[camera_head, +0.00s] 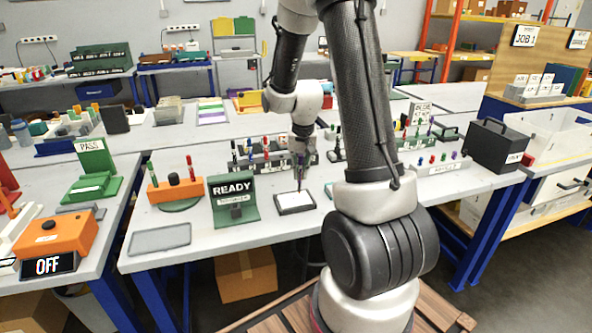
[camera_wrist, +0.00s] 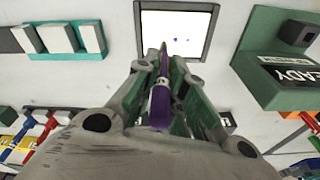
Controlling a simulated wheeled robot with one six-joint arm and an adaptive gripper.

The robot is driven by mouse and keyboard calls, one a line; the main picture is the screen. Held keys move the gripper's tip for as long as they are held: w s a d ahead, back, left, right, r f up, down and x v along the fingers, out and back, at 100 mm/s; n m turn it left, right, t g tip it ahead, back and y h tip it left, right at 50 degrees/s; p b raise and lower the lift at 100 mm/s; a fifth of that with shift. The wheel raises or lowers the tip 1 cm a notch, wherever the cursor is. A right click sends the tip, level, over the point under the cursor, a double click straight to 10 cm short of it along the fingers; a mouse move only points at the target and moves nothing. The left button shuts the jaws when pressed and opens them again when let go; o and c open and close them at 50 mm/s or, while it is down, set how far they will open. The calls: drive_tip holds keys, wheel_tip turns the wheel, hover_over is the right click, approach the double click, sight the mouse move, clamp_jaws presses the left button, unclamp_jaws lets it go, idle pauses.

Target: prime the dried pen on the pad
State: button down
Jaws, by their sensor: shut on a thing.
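My gripper (camera_head: 302,158) is shut on a purple pen (camera_wrist: 160,100) and points it down. The pen's narrow tip lies over the near edge of the pad (camera_wrist: 150,33) in the wrist view. The pad is a white sheet in a dark frame, and it also lies on the table under my gripper in the head view (camera_head: 294,207). I cannot tell whether the tip touches the pad.
A green stand with a READY sign (camera_head: 233,200) stands left of the pad. An orange holder (camera_head: 174,190) with red and green pens is further left. A rack with pens (camera_head: 262,158) stands behind. A flat grey tray (camera_head: 160,239) lies at the front left.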

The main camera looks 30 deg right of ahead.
drive_tip(key=shift+f, duration=0.85)
idle(0.4)
drive_tip(key=shift+r, duration=3.9)
